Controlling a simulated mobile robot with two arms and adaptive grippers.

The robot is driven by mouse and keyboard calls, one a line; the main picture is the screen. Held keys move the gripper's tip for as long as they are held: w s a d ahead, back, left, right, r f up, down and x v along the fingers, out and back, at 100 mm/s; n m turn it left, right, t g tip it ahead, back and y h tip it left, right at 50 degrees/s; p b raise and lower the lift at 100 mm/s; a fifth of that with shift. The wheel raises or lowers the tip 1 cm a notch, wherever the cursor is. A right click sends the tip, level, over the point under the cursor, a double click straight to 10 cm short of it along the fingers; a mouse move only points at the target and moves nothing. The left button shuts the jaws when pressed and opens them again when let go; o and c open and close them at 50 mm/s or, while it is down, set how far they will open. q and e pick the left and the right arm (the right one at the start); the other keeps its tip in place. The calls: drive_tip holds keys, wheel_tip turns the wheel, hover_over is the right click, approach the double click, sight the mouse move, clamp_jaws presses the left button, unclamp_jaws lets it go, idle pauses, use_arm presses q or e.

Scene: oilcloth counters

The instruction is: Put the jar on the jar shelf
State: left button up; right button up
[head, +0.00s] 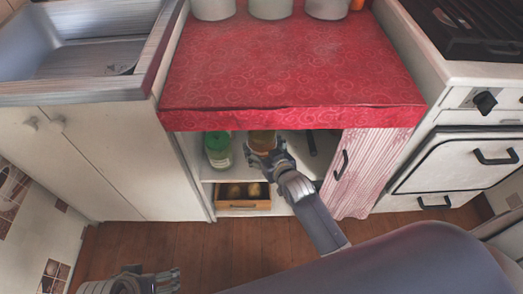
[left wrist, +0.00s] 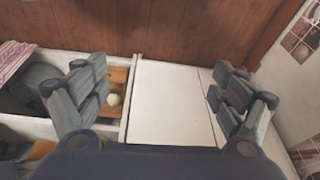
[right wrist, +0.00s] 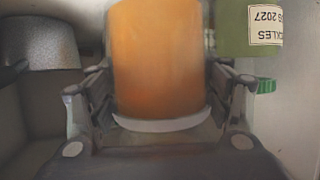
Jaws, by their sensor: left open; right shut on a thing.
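My right gripper (head: 264,156) reaches into the open cupboard under the red counter and is shut on an orange jar (head: 262,137). A green jar (head: 217,150) with a pale label stands to the left on the cupboard shelf (head: 212,178). The green jar (right wrist: 235,30) also shows close on the right of the right wrist view. I cannot tell whether the orange jar touches the shelf. My left gripper (head: 170,281) is open and empty, low over the floor.
A wooden crate (head: 236,207) with round pale things sits below the shelf. A grey, pot-like thing (right wrist: 40,45) hangs or stands left of the jar in the right wrist view.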

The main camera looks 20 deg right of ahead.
drive_tip(key=shift+w+d+r, duration=0.15)
drive_tip(key=shift+w, duration=0.95)
wheel_tip(320, 180, down, 4)
drive_tip(key=shift+r+b, duration=0.15)
drive_tip(key=shift+b, duration=0.8)
use_arm(q)
drive_tip(key=shift+s+a+r, duration=0.1)
drive_tip(key=shift+s+r, duration=0.25)
drive_tip(key=shift+r, duration=0.05)
use_arm(e)
drive_tip(key=shift+r, duration=0.1)
drive_tip(key=o, duration=1.4)
drive_tip(key=shift+s+f, duration=0.1)
drive_tip(key=shift+f, duration=0.25)
drive_tip(key=o, duration=0.4)
drive_tip(key=shift+c, duration=0.2)
